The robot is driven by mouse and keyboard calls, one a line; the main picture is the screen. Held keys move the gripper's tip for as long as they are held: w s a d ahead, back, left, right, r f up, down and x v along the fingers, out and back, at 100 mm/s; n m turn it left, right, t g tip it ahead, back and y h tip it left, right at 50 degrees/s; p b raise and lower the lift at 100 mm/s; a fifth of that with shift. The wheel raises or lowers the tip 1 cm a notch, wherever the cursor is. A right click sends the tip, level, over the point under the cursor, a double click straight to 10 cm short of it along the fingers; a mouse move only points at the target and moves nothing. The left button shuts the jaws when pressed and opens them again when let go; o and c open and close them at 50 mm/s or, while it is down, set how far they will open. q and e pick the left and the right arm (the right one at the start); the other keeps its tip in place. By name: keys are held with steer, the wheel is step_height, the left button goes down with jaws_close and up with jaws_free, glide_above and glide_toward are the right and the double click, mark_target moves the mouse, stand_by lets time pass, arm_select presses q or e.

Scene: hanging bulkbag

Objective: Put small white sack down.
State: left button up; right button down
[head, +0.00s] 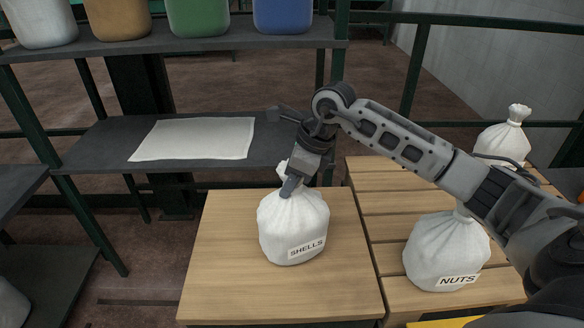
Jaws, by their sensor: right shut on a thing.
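A small white sack labelled SHELLS (292,225) is upright at the wooden table (225,285), near its middle. My right gripper (289,187) comes in from the right and is shut on the gathered neck of this sack, from above. I cannot tell whether the sack's base rests on the table or hangs just above it. My left gripper is not in view.
A slatted wooden pallet (390,195) at the right bears a white sack labelled NUTS (445,255) and another white sack (503,143). A dark shelf (90,150) behind holds a white sheet (195,138). Coloured containers (198,15) stand on the upper shelf.

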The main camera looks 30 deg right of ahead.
steer(key=shift+w, duration=0.1)
steer(key=shift+f, duration=0.1)
steer(key=shift+f, duration=0.15)
steer(key=c, duration=1.1)
jaws_free()
steer(key=v, duration=1.2)
